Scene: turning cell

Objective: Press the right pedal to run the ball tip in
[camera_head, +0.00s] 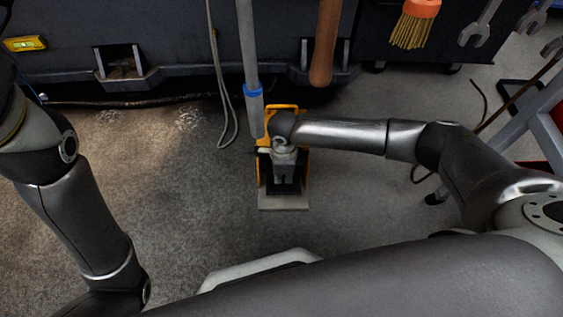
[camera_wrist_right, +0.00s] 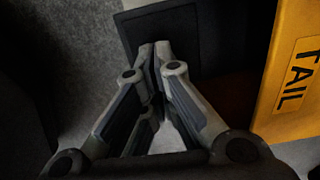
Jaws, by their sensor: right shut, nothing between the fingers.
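A foot pedal with a yellow housing (camera_head: 304,172) stands on the floor in the middle of the head view; its front lip (camera_head: 283,203) is grey. In the right wrist view the yellow housing (camera_wrist_right: 291,75) bears the word TAIL, and a dark plate (camera_wrist_right: 205,30) lies beside it. My right gripper (camera_head: 284,188) points down over the pedal, partly covering it. Its fingertips (camera_wrist_right: 155,48) are together and empty, in front of the dark plate. I cannot tell whether they touch it. My left arm is at the left; its gripper is not in view. No ball tip is identifiable.
A dark machine base (camera_head: 170,72) runs along the back. A grey pole with a blue band (camera_head: 252,90), a hanging cable (camera_head: 222,105) and a wooden handle (camera_head: 325,45) are near the pedal. The floor (camera_head: 190,190) left of the pedal is clear.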

